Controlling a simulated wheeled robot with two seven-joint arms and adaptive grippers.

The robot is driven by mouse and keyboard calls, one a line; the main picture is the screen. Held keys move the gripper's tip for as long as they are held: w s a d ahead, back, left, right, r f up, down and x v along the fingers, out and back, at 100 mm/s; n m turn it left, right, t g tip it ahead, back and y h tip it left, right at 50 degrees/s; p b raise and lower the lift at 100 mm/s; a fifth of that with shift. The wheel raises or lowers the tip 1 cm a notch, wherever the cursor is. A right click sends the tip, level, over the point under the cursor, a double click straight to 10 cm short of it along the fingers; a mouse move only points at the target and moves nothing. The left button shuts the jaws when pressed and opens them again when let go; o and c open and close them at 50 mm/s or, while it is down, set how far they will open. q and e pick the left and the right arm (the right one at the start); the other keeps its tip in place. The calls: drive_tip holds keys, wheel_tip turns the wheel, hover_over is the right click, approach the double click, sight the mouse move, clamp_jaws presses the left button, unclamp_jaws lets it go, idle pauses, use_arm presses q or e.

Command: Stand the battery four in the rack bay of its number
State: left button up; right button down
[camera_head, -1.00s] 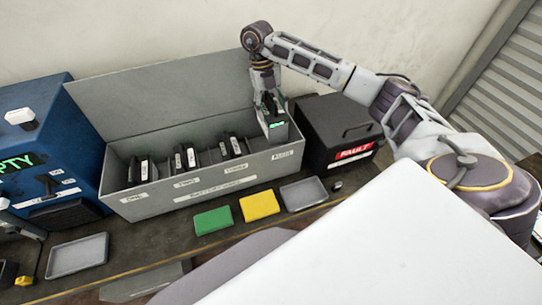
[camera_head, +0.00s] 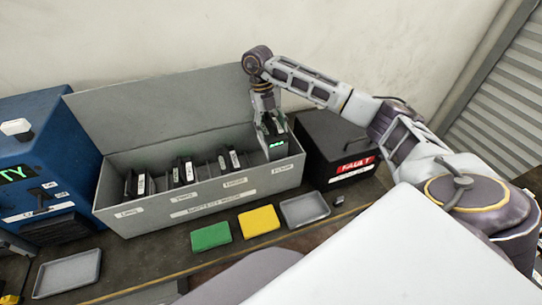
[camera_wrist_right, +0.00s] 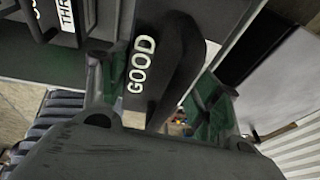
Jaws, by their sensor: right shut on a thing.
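The grey battery rack (camera_head: 150,216) stands on the bench with a row of bays and number labels on its front wall. Several dark batteries (camera_head: 183,171) stand in the bays to the left. My right gripper (camera_head: 268,124) is shut on battery four (camera_head: 276,147), a dark block with a lit green display. It is held roughly upright at the rightmost bay, whose label seems to read FOUR. Its lower end looks hidden behind the front wall; whether it touches the floor cannot be told. In the right wrist view, a dark face marked GOOD (camera_wrist_right: 141,64) shows between the fingers.
A black box with a red FAULT label (camera_head: 356,164) stands right of the rack. A blue machine (camera_head: 40,150) is at the left. Green (camera_head: 210,235) and yellow (camera_head: 259,220) pads and a grey tray (camera_head: 304,209) lie in front.

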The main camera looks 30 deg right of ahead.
drive_tip(key=shift+w+f, duration=0.1)
drive_tip(key=shift+f, duration=2.8)
drive_tip(key=shift+f, duration=0.1)
drive_tip(key=shift+f+p, duration=0.3)
drive_tip(key=shift+f, duration=1.5)
drive_tip(key=shift+f+b, duration=0.4)
drive_tip(key=shift+f, duration=0.2)
drive_tip(key=shift+c, duration=1.7)
unclamp_jaws()
drive_tip(key=shift+s, duration=0.2)
drive_tip(key=shift+f, duration=0.1)
